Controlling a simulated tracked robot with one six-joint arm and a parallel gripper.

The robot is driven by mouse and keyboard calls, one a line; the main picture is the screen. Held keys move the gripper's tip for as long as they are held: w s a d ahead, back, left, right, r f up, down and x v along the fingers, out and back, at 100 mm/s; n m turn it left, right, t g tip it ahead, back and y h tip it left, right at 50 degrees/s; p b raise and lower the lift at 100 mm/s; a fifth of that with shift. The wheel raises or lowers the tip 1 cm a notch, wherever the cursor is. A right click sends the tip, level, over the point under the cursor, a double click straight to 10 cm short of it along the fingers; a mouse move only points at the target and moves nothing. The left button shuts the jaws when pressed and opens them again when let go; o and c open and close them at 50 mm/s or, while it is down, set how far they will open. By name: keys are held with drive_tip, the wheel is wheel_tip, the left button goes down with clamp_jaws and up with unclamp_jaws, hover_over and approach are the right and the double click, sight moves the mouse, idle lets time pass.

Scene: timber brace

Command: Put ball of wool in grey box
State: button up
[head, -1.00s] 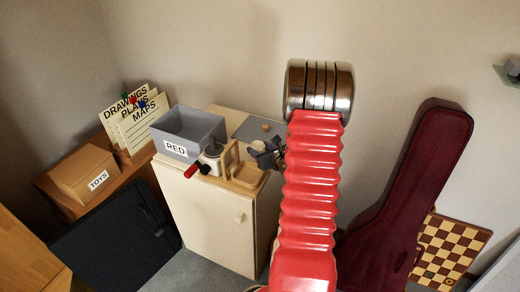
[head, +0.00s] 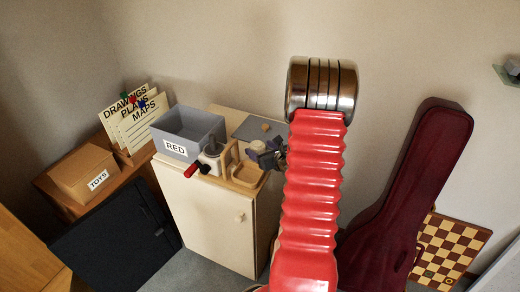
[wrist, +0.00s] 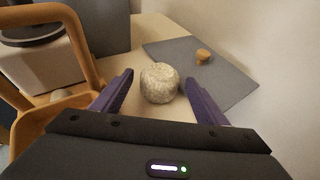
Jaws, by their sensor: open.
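The pale, speckled ball of wool (wrist: 160,84) sits on the cream cabinet top, between the two purple fingers of my open gripper (wrist: 159,77). I cannot tell whether either finger touches it. In the head view my gripper (head: 268,156) is above the right part of the cabinet, small and partly hidden by my arm. The grey box (head: 178,148), labelled RED, is open-topped and stands at the left of the cabinet top. A grey wall, likely the same box, shows at the upper left in the wrist view (wrist: 106,28).
A wooden carrier with a tall handle (wrist: 87,52) stands close left of my gripper. A grey mat (wrist: 222,80) with a small brown knob-like thing (wrist: 203,56) lies behind right. A white device with a red handle (head: 210,160) stands before the box. The wall is close behind.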

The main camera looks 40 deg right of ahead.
drive_tip(key=v, duration=1.1)
drive_tip(key=shift+w+a, duration=0.1)
drive_tip(key=shift+a, duration=0.05)
idle(0.3)
